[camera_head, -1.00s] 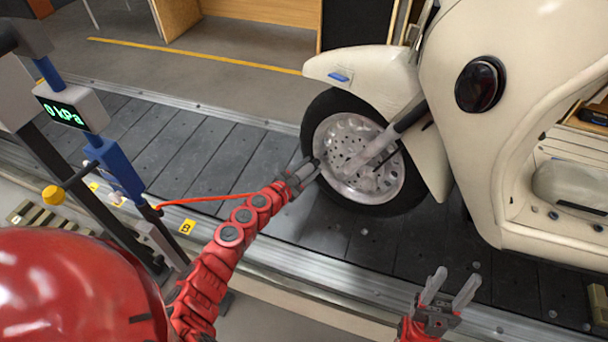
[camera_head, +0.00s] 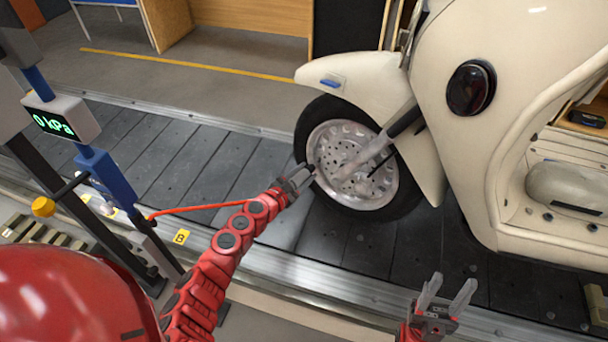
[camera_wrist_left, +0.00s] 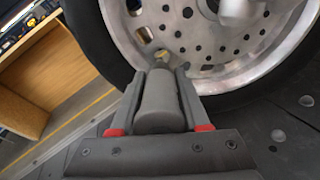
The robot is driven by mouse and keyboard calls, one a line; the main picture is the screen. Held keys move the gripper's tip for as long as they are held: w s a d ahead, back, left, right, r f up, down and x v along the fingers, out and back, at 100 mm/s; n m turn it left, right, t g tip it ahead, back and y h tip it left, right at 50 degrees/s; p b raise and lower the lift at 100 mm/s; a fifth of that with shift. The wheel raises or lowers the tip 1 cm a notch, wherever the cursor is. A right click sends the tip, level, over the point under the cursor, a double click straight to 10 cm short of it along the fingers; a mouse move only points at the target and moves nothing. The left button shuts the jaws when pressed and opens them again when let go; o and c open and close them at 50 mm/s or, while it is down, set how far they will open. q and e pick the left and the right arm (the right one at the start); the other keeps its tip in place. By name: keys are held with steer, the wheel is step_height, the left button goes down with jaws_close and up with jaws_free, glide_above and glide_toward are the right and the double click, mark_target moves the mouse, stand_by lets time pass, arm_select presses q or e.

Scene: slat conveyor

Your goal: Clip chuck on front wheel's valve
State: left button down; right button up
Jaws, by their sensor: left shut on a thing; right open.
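The front wheel (camera_head: 352,165) of the cream scooter has a silver perforated rim and a black tyre. My left gripper (camera_head: 300,178) is at the rim's left edge, shut on the chuck. In the left wrist view the grey cylindrical chuck (camera_wrist_left: 158,102) lies between the fingers, pointing at the rim. A small brass-coloured piece (camera_wrist_left: 162,55) shows just past its tip; I cannot tell whether it is the valve or whether the chuck touches it. An orange-red hose (camera_head: 195,208) runs from the pump post toward this gripper. My right gripper (camera_head: 446,293) is open and empty, low right.
The scooter (camera_head: 540,120) stands on the dark slat conveyor (camera_head: 230,160). The pump post carries a display (camera_head: 60,120) reading 0 kPa. A yellow "B" tag (camera_head: 181,237) is on the near conveyor rail. The fender (camera_head: 365,85) overhangs the wheel top.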

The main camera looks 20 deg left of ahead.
arm_select(q)
steer(key=shift+w+d+f, duration=0.1)
steer(key=shift+w+d, duration=0.1)
steer(key=shift+w, duration=0.3)
steer(key=shift+c, duration=1.5)
jaws_free()
steer(key=v, duration=1.7)
steer(key=shift+s+b, duration=0.15)
steer(key=shift+b, duration=0.25)
